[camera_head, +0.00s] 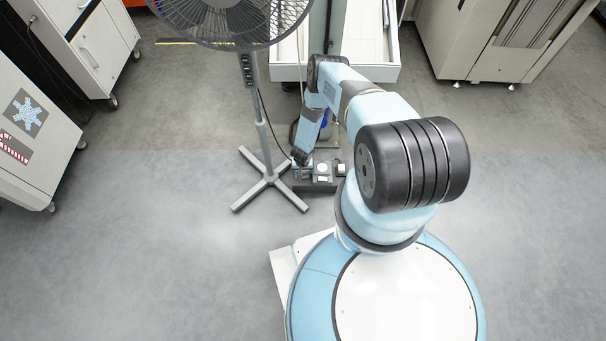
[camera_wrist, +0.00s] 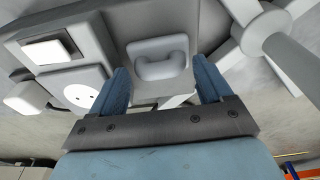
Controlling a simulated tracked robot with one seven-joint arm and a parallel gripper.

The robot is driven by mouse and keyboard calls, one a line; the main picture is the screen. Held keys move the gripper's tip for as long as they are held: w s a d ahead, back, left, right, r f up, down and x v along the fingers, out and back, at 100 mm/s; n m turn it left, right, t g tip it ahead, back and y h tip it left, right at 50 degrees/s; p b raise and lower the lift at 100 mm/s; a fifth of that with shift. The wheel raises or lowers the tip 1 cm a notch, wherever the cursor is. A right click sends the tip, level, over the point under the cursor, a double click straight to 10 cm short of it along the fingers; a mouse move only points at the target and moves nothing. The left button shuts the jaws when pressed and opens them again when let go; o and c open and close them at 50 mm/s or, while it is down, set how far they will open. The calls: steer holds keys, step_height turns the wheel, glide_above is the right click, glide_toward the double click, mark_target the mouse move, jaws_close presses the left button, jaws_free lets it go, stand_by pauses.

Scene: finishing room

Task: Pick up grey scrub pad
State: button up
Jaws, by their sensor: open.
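A grey pad-like piece with a raised, rounded grip (camera_wrist: 158,46), which looks like the grey scrub pad, shows in the wrist view at the top centre. It lies against a dark grey block (camera_wrist: 102,30). My gripper (camera_wrist: 160,66) is open, with one blue finger to each side of the piece's lower part. I see no finger closed on it, and cannot tell whether either touches it. In the head view my gripper (camera_head: 300,160) is low over the left end of the dark block (camera_head: 325,185); the pad cannot be made out there.
A white round-faced piece (camera_wrist: 80,95) and a white square piece (camera_wrist: 47,51) sit beside the pad. A fan stand's crossed foot (camera_head: 268,181) is close to my gripper's left. Cabinets (camera_head: 20,130) stand at the left. The front floor (camera_head: 150,270) is clear.

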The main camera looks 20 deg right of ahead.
steer(key=c, duration=0.9)
steer(key=shift+r, duration=0.5)
steer(key=shift+c, duration=0.2)
step_height(320, 180, up, 2)
steer(key=shift+s+r, duration=0.15)
steer(key=shift+r, duration=0.1)
steer(key=s+d+r, duration=0.2)
steer(key=s+r, duration=0.7)
steer(key=s, duration=0.4)
steer(key=shift+s+d+r, duration=0.25)
steer(key=shift+d, duration=0.15)
